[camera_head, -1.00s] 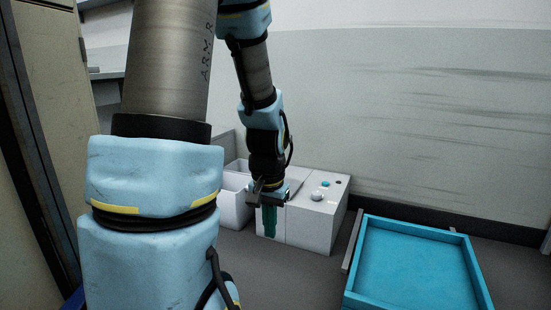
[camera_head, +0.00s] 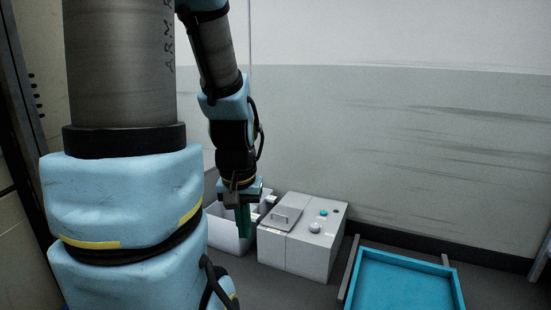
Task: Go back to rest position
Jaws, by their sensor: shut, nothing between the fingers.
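My gripper (camera_head: 244,222) hangs at the end of my arm, pointing down, with its green fingers together and nothing visible between them. From this view I cannot tell whether the fingertips touch the bin or the machine.
A blue shallow tray (camera_head: 405,285) lies on the grey floor at the lower right, cut off by the picture's edge. A grey wall (camera_head: 400,140) stands behind. A narrow strip of floor separates the machine and the tray.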

